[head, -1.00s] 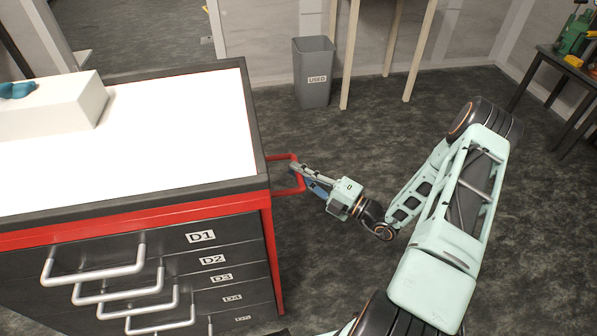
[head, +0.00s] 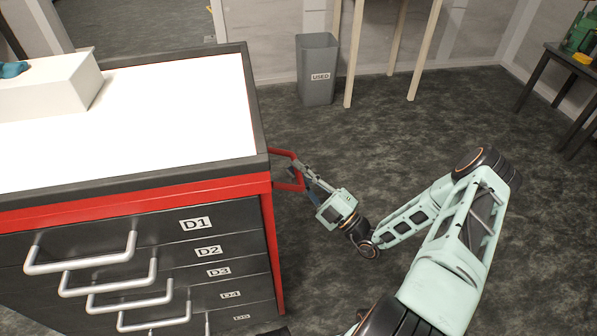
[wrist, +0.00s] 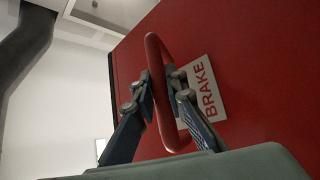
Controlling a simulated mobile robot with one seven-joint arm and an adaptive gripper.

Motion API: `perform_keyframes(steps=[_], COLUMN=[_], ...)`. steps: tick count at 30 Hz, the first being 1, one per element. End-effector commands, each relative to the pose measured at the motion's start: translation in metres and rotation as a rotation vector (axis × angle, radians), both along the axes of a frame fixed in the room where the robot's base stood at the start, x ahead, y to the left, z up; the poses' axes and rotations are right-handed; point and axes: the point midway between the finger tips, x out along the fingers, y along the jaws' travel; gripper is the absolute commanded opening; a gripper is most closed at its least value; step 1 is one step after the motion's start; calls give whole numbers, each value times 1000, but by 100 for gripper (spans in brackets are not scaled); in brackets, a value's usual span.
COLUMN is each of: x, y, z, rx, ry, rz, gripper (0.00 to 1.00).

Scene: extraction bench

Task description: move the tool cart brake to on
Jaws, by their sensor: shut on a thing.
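The tool cart (head: 268,215) is a red cabinet with dark drawers and a dark-edged white top, at the left of the head view. A red loop handle (head: 285,153) sticks out from its right side. In the wrist view the loop (wrist: 158,48) stands beside a white label reading BRAKE (wrist: 208,88) on the red side panel (wrist: 140,65). My gripper (head: 292,171) is at the outer part of the loop. In the wrist view its fingers (wrist: 159,78) are on either side of the red bar, shut on it. The fingers hide part of the bar.
A white block (head: 50,88) with a teal item (head: 13,69) sits on the cart top. A grey bin marked USED (head: 318,65) and pale wooden legs (head: 424,50) stand at the back. A dark table (head: 552,75) is at the far right. The floor right of the cart is open.

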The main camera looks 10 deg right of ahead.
Motion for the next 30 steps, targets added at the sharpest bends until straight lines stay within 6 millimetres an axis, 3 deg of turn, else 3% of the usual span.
perform_keyframes(steps=[6,17,30], x=[0,-5,-65], y=[0,-4,-54], z=[-2,-4,-39], rx=[-3,-2,-2], ry=[5,3,5], rz=[0,-1,-4], gripper=[29,29,29])
